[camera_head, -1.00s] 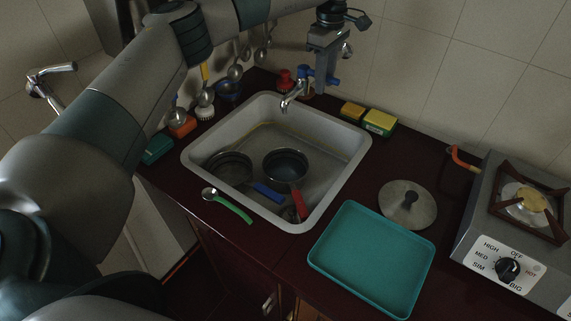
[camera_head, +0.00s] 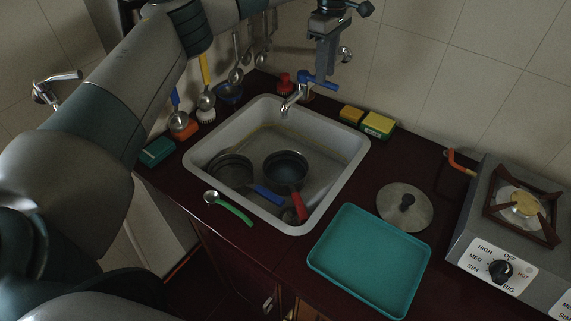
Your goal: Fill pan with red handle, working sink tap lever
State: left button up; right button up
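The pan with the red handle (camera_head: 286,168) sits in the sink (camera_head: 339,196), right of a second pan with a blue handle (camera_head: 233,166). Its red handle (camera_head: 299,206) points toward the near sink wall. The metal tap (camera_head: 292,100) is at the back of the sink, its spout above the basin. Its blue lever (camera_head: 319,81) sticks out to the right. My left gripper (camera_head: 324,72) points down at the lever, touching or just beside it; I cannot tell which, nor the finger gap. No water stream is discernible. My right gripper is not in view.
A teal tray (camera_head: 369,262) and a round lid (camera_head: 405,206) lie right of the sink, with a stove (camera_head: 510,225) beyond. Sponges (camera_head: 378,124) sit behind. A green-handled spoon (camera_head: 230,208) lies at the front edge. Utensils hang at the back left.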

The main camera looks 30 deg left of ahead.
pick_arm(q)
jog(key=shift+r+p, duration=0.45)
jog(key=shift+r, duration=0.65)
